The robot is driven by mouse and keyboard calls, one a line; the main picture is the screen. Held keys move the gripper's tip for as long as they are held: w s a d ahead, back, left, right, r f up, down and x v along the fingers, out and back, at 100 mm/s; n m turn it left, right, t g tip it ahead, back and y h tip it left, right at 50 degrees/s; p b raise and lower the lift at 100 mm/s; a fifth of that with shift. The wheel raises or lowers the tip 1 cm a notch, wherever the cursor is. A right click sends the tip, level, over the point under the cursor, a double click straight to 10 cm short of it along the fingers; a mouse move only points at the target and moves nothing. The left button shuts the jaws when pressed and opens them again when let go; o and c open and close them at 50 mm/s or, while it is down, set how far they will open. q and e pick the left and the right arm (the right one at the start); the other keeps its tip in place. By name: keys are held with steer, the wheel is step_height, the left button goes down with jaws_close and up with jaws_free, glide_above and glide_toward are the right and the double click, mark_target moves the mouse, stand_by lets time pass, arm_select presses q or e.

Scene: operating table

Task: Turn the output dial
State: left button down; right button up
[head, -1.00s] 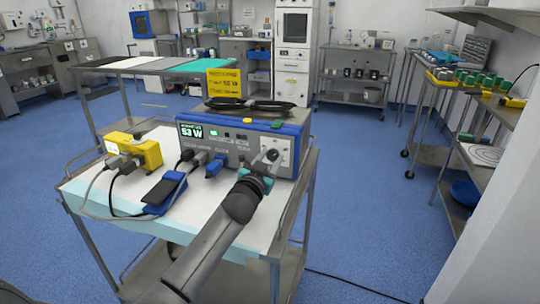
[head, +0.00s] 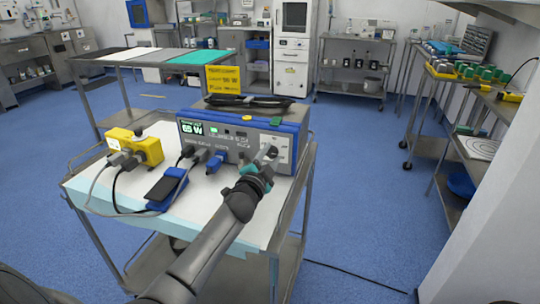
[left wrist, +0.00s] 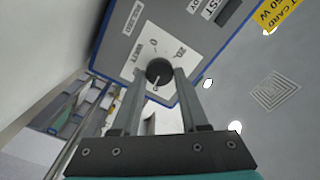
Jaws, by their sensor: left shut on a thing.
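The blue-and-grey generator (head: 300,128) stands on a draped cart. Its green display (head: 193,128) reads about 65 W. The output dial (left wrist: 159,71) is a dark round knob with a pale pointer, on a white scale plate at the right of the front panel. My left gripper (head: 268,157) reaches it from the front. In the left wrist view its two fingers are shut on the dial, one on each side. In the head view the gripper mostly hides the dial. A yellow card (head: 223,79) stands behind the generator; its figure is hard to read. My right gripper is not in view.
A black cable coil (head: 248,101) lies on top of the generator. A yellow box (head: 148,150), a blue-and-black foot pedal (head: 167,188) and plugged-in cables (head: 190,155) are on the cart's left. A shelf with green-and-yellow items (head: 470,80) is at the right.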

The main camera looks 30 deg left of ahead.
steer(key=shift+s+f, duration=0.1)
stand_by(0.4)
arm_select(q)
steer(key=shift+c, duration=2.1)
jaws_free()
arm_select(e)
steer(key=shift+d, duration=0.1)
arm_select(q)
steer(key=shift+s+d, duration=0.15)
steer(key=shift+s, duration=0.35)
steer(key=p+v, duration=0.3)
steer(key=v, duration=1.1)
steer(key=shift+s+p, duration=0.15)
steer(key=shift+p, duration=0.15)
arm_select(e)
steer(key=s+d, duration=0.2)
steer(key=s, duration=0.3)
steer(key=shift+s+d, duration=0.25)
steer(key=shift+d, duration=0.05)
arm_select(q)
steer(key=shift+s+f, duration=0.1)
